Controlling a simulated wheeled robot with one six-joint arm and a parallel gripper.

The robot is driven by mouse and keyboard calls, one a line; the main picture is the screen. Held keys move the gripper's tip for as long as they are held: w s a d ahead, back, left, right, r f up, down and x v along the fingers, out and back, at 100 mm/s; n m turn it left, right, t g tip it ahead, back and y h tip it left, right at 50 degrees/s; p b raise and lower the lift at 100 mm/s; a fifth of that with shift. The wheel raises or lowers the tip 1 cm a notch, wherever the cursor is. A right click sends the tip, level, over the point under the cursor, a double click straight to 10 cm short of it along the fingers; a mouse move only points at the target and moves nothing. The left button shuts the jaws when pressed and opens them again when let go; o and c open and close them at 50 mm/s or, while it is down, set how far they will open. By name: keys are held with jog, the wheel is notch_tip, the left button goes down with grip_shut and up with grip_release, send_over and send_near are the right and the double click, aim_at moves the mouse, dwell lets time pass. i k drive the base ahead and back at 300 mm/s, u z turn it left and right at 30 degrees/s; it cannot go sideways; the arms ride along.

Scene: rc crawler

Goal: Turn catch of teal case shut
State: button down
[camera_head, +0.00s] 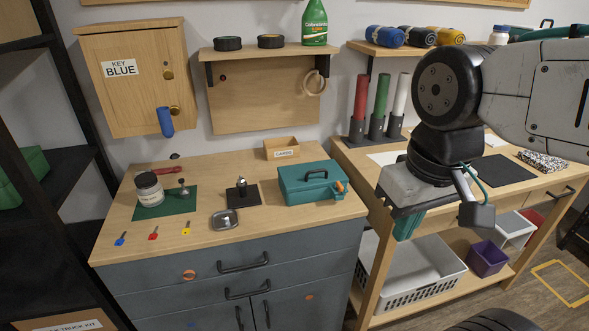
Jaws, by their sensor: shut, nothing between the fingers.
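The teal case (300,190) stands on the right end of the blue-grey cabinet's wooden top, with its lid down and a dark handle on top. Its orange catch (340,186) is on the right end; it is too small to tell how it is turned. My gripper (407,228) hangs to the right of the case, apart from it, pointing down in front of the wooden workbench. Its fingers are together and hold nothing. My arm comes in from the right and hides part of the workbench.
On the cabinet top (270,232) are a jar on a green mat (150,210), a small metal tin (224,219), a cards box (281,147) and colored keys. Red, green and white tubes (379,105) stand behind on the workbench. A white basket (410,265) sits below.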

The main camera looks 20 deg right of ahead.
aim_at(340, 187)
jog(key=z, duration=1.2)
jog(key=i, duration=0.4)
jog(key=u, duration=1.1)
